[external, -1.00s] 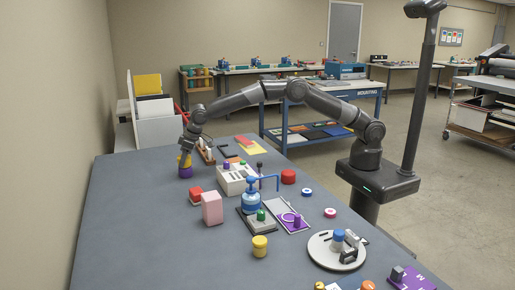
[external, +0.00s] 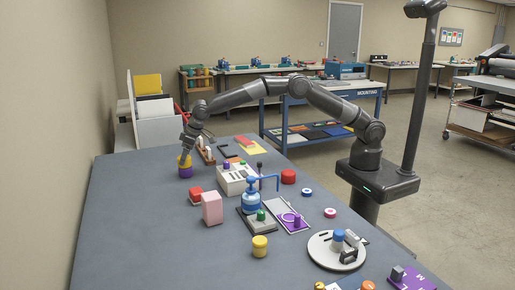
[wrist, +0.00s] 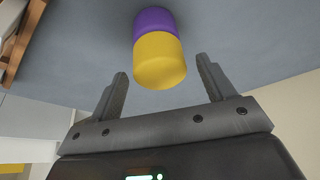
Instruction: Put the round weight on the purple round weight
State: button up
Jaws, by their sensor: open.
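The yellow round weight (external: 184,160) sits on top of the purple round weight (external: 185,172) near the far left of the grey table. In the wrist view the yellow weight (wrist: 160,60) is flush on the purple one (wrist: 154,22), and the stack looks upright. My gripper (wrist: 162,68) is open, with its fingers spread to either side of the yellow weight and a visible gap on both sides. In the external view my gripper (external: 184,149) is just above the stack. Nothing is held.
A wooden rack (external: 206,152) stands just behind the stack. Another yellow cylinder (external: 260,246) stands toward the front. The table's left part is clear.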

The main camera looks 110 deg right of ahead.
jog(key=s+a+r+n, duration=0.1)
jog(key=s+a+r, duration=0.3)
jog(key=s+r, duration=0.5)
jog(key=s+a+r, duration=0.5)
jog(key=s+r, duration=0.2)
jog(key=r, duration=0.5)
jog(key=s+a+r+n, duration=0.1)
jog(key=s+a+r, duration=0.1)
jog(key=s, duration=0.4)
jog(key=s+a+r, duration=0.2)
jog(key=s, duration=0.4)
jog(key=s+a+f, duration=0.2)
jog(key=s, duration=0.7)
jog(key=s+a+f+n+t+y, duration=0.1)
jog(key=s+a+f, duration=0.1)
jog(key=s, duration=0.8)
jog(key=s+a+f+n, duration=0.1)
jog(key=s+a+f, duration=0.1)
jog(key=s, duration=0.8)
jog(key=shift+s+a+f+t+y, duration=0.2)
jog(key=shift+a+f+t+y, duration=0.1)
jog(key=shift+a+f+y, duration=0.15)
